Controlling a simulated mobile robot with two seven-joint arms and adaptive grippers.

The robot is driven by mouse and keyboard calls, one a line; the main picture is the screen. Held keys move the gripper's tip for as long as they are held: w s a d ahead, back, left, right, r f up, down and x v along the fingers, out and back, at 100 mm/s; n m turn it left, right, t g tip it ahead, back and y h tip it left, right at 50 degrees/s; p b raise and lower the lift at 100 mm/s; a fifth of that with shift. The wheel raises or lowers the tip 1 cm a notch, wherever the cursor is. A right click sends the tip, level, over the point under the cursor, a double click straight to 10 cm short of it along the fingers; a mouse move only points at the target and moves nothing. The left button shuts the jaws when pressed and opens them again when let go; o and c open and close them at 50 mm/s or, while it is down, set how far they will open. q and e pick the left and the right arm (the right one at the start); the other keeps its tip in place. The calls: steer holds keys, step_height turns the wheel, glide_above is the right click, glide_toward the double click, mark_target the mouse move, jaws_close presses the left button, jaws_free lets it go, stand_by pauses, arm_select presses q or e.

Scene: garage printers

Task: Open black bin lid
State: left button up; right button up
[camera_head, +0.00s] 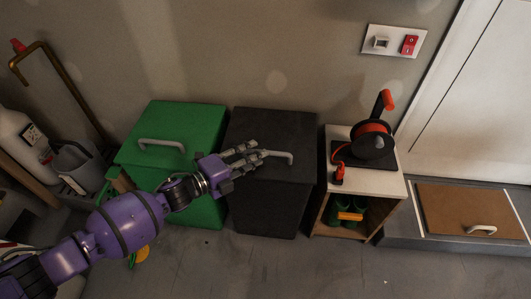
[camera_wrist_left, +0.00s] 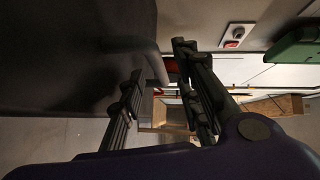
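The black bin (camera_head: 265,200) stands against the wall, and its lid (camera_head: 250,122) is shut. A grey bar handle (camera_head: 282,154) sits on the lid; it also shows in the left wrist view (camera_wrist_left: 154,62). My left gripper (camera_head: 261,149) reaches over the lid from the left, with its fingertips at the left end of the handle. In the left wrist view the fingers (camera_wrist_left: 160,64) are spread, with the handle between or just beyond their tips. I cannot tell whether they touch it. My right gripper is not in view.
A green bin (camera_head: 185,125) with a similar handle stands close on the left, under my left arm. A small cabinet (camera_head: 390,185) with a cable reel (camera_head: 374,142) stands close on the right. The floor in front (camera_head: 290,270) is clear.

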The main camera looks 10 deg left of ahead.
arm_select(q)
steer(key=x, duration=0.4)
steer(key=shift+b, duration=0.35)
jaws_close()
